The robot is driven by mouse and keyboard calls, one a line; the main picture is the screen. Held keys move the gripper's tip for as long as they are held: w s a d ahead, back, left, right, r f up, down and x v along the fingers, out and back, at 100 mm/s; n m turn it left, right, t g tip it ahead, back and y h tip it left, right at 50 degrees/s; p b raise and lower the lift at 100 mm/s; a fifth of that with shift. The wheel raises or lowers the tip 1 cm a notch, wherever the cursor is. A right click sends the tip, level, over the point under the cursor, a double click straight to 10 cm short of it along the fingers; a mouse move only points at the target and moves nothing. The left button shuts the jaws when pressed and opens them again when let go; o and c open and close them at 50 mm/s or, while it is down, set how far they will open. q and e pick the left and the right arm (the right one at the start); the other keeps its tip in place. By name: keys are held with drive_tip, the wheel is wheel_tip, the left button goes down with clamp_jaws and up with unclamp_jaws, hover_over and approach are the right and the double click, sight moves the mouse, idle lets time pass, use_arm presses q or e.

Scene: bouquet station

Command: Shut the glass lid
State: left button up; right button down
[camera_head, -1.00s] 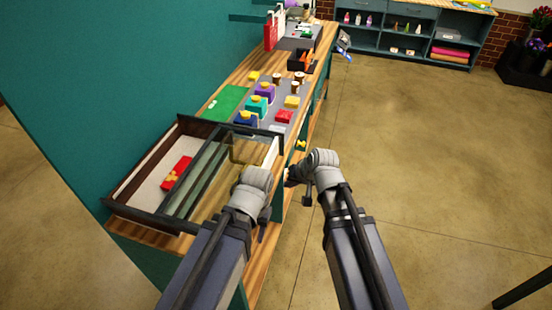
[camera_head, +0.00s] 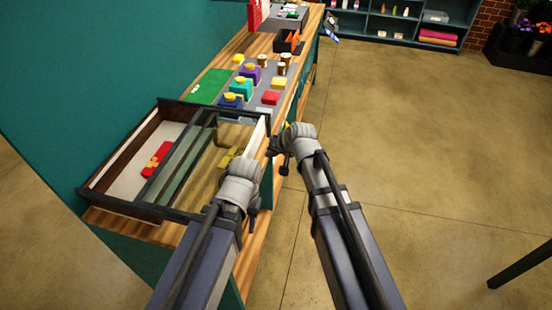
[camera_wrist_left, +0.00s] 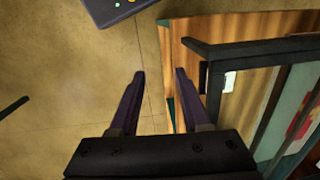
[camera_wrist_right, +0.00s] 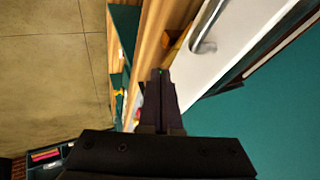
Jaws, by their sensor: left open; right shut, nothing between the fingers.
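The display case has a dark-framed glass lid (camera_head: 203,167). In the head view the glass lies over its right part, and its left part is uncovered, showing a pale floor (camera_head: 122,172) and a red box (camera_head: 157,158). How the lid is hinged or slides cannot be told. My left gripper (camera_head: 252,222) is open and empty beside the case's near right corner. In the left wrist view its fingers (camera_wrist_left: 159,75) are apart, left of the dark frame (camera_wrist_left: 250,50). My right gripper (camera_head: 279,160) is shut and empty by the right side. Its fingers (camera_wrist_right: 160,75) are near a white panel with a metal handle (camera_wrist_right: 205,35).
The wooden counter (camera_head: 262,55) runs away behind the case. It holds a green mat (camera_head: 207,86), colored boxes (camera_head: 242,86) and a dark tray (camera_head: 288,42). A teal wall (camera_head: 85,70) borders the left. Open floor (camera_head: 400,130) lies to the right.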

use_arm(q)
drive_tip(key=shift+f, duration=0.3)
use_arm(e)
drive_tip(key=shift+w+a+f, duration=0.1)
drive_tip(key=shift+w+a, duration=0.15)
drive_tip(key=shift+a, duration=0.45)
drive_tip(key=shift+w+a+f, duration=0.15)
drive_tip(key=shift+w+a, duration=0.15)
drive_tip(key=shift+a, duration=0.35)
drive_tip(key=shift+w+a+f, duration=0.1)
drive_tip(key=shift+w+a, duration=0.15)
drive_tip(key=shift+a, duration=0.45)
